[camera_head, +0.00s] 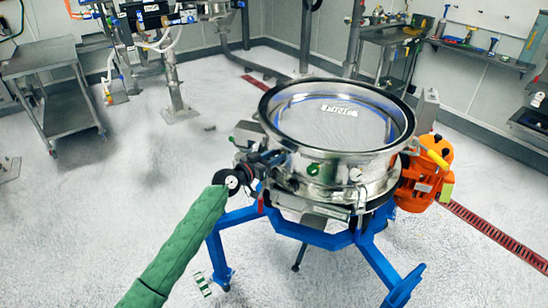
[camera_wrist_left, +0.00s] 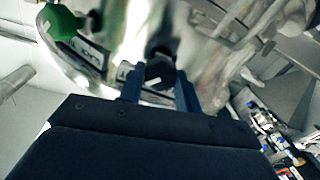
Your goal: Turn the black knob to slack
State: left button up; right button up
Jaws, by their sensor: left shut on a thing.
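The powder sifter (camera_head: 330,175) is a round shiny steel drum on a blue frame. My left arm comes in from the lower left in a green sleeve. Its gripper (camera_head: 257,163) is at the left side of the drum and covers much of what it holds in the head view. In the left wrist view the black knob (camera_wrist_left: 159,72) sits between the two fingers of my left gripper (camera_wrist_left: 160,88), which are shut on it. A label lies beside the knob, partly hidden by a finger. A green knob (camera_wrist_left: 62,22) is at the upper left there. My right gripper is not in view.
An orange motor (camera_head: 425,178) is on the sifter's right side. Blue legs (camera_head: 222,258) spread out under it. A steel cart (camera_head: 52,90) stands at the back left, and shelves line the right wall. The floor at the left is mostly clear.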

pick_arm(q)
jog(key=shift+f+n, duration=0.1)
jog(key=shift+n, duration=0.4)
jog(key=shift+n+b, duration=0.3)
jog(key=shift+n, duration=2.7)
jog(key=n+p, duration=0.1)
jog(key=n, duration=0.1)
jog(key=shift+n, duration=0.4)
jog(key=n+p, duration=0.2)
jog(key=n, duration=0.3)
jog(key=shift+f+n+p, duration=0.1)
jog(key=shift+n+p, duration=0.6)
jog(key=shift+n, duration=0.8)
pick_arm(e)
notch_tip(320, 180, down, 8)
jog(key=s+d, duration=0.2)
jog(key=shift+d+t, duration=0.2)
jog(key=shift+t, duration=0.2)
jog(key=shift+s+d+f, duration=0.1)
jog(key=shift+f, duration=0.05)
